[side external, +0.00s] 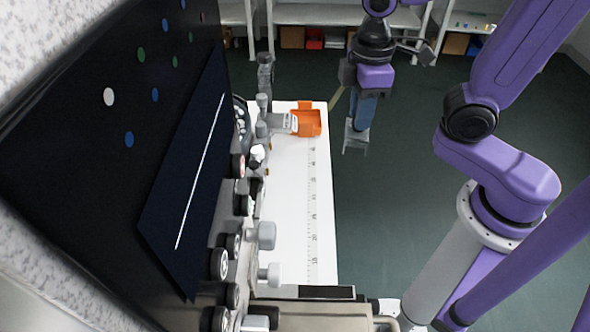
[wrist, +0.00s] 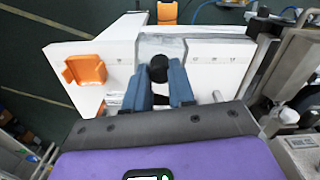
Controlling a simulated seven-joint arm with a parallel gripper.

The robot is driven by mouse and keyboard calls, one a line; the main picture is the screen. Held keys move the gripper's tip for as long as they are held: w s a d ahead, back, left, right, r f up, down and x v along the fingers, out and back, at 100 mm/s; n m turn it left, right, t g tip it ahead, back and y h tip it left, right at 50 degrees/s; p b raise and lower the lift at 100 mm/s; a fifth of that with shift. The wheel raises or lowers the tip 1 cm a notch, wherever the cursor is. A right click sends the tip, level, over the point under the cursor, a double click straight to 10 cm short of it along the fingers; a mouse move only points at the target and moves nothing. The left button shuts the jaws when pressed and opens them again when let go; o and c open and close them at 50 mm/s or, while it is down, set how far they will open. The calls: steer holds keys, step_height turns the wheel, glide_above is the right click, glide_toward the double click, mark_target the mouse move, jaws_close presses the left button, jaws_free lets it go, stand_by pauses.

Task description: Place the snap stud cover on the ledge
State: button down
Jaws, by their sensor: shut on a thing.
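My gripper (side external: 362,112) hangs to the right of the white ledge's long edge in the side external view. Its blue fingers are shut on the snap stud cover (side external: 356,138), which looks like a clear, greyish piece below the fingertips. In the wrist view my gripper (wrist: 164,82) has its fingers at a black knob (wrist: 158,67), with the clear cover (wrist: 205,48) spreading behind it. The white ledge (side external: 321,190) carries ruler marks; it also shows in the wrist view (wrist: 118,48). The cover overlaps the ledge in the wrist view, and I cannot tell its height. Fingers hide part of the knob.
An orange tray (side external: 306,123) sits at the ledge's far end. Grey fittings and knobs (side external: 266,236) line the ledge's left side, beside a dark upright panel (side external: 185,170). Much of the ledge's right strip is bare. Shelves (side external: 345,14) stand far behind.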

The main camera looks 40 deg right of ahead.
steer(key=shift+s+a+r+n, duration=0.3)
steer(key=shift+s+a+n, duration=0.1)
steer(key=shift+s, duration=0.15)
steer(key=shift+s+a+r+n, duration=0.25)
steer(key=shift+s+n, duration=0.15)
steer(key=shift+s, duration=0.1)
steer(key=shift+w+a+f, duration=0.8)
steer(key=shift+w+f, duration=1.35)
steer(key=shift+w+a+f, duration=0.8)
steer(key=shift+w+f, duration=1.35)
steer(key=shift+w, duration=0.05)
steer(key=shift+w+a+f, duration=0.8)
steer(key=shift+w+f, duration=1.35)
steer(key=shift+f, duration=0.15)
steer(key=c, duration=1)
jaws_free()
steer(key=shift+o, duration=0.2)
step_height(320, 180, up, 12)
steer(key=shift+r, duration=0.2)
